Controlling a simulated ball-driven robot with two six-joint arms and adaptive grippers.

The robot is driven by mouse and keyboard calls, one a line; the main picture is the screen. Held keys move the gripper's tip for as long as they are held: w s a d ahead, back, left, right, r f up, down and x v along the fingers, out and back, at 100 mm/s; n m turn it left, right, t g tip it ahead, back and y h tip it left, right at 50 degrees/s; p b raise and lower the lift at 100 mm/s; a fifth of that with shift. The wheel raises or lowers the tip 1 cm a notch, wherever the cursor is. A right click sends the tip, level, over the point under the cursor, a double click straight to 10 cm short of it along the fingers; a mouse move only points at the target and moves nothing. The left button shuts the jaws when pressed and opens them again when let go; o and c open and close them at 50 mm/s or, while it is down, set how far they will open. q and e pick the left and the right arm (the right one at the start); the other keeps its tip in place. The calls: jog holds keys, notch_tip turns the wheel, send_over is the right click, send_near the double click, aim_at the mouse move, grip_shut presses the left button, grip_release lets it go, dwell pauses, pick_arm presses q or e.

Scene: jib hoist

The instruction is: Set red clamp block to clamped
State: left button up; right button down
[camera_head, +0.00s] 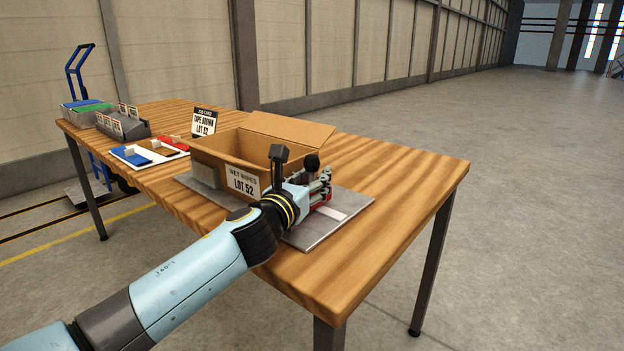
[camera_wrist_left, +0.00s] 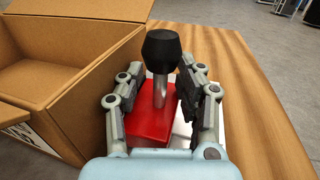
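The red clamp block (camera_wrist_left: 152,124) shows in the left wrist view, with a metal post topped by a black knob (camera_wrist_left: 161,50) standing on it. In the head view the knob (camera_head: 312,162) stands nearly upright, and only a little red of the block (camera_head: 317,198) shows past my gripper. My left gripper (camera_wrist_left: 158,78) has its fingers on both sides of the post, with gaps visible, so it is open. It also shows in the head view (camera_head: 321,184) at the box's right side. My right gripper is in neither view.
An open cardboard box (camera_head: 219,159) stands on a grey plate (camera_head: 307,238) beside the clamp. The wooden table (camera_head: 406,172) is clear to the right. A sign (camera_head: 204,122), a tray of coloured pieces (camera_head: 137,161) and a grey card holder (camera_head: 130,130) stand further left.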

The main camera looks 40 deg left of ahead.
pick_arm(q)
jog(key=shift+c, duration=0.3)
grip_shut()
dwell(0.3)
